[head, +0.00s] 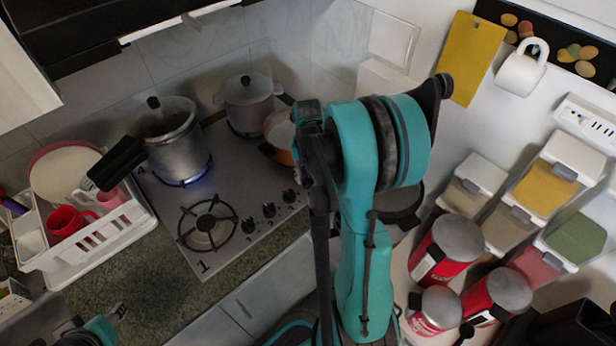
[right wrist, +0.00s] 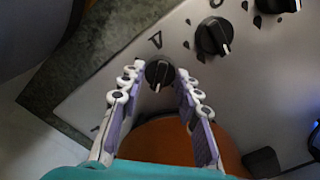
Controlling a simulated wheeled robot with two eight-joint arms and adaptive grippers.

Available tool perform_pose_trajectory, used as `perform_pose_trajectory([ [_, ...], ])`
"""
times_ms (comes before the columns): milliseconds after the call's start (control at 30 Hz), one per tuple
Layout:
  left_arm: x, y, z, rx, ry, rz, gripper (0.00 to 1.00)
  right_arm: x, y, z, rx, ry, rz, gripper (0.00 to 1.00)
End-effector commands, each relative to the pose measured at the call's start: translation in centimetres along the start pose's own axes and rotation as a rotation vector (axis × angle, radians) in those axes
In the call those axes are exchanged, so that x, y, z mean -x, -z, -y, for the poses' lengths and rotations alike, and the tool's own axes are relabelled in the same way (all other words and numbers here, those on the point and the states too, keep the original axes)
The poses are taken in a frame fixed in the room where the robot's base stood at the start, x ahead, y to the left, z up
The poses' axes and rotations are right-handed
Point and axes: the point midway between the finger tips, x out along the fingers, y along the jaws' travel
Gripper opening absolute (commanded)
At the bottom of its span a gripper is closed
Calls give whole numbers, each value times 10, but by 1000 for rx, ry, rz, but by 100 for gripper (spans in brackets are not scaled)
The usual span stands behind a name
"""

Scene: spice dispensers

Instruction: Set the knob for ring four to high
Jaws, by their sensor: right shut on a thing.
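In the right wrist view, my right gripper (right wrist: 158,79) has its two fingers on either side of a black knob (right wrist: 158,74), shut on it. The knob's white pointer line faces down in that view. A dark mark like a 4 is printed just above it. More black knobs (right wrist: 213,37) run toward the upper right. In the head view, three knobs (head: 248,226) show on the steel hob (head: 163,209); my right arm covers the hob's right part. My left gripper (head: 118,311) is at the lower left, away from the hob, its jaws unclear.
A pressure cooker (head: 177,150) stands over a blue flame at the hob's left rear. A lidded pot (head: 247,95) and an orange pan (head: 272,152) stand nearby. The front-left burner (head: 208,226), marked 1, is bare. Red canisters (head: 447,247) stand at the right.

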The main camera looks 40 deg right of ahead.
Motion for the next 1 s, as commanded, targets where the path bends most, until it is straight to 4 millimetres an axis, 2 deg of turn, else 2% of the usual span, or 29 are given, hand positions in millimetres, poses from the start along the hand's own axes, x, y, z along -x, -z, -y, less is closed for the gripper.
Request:
perform_pose_trajectory([
  [500, 0, 0, 0, 0, 0, 0, 44, 0, 0, 0, -22, 0, 1, 4],
  [533, 0, 0, 0, 0, 0, 0, 44, 0, 0, 0, -22, 0, 1, 35],
  [600, 0, 0, 0, 0, 0, 0, 44, 0, 0, 0, -21, 0, 1, 53],
  [900, 0, 0, 0, 0, 0, 0, 44, 0, 0, 0, -21, 0, 0, 54],
  [1000, 0, 0, 0, 0, 0, 0, 44, 6, 0, 0, -21, 0, 0, 54],
])
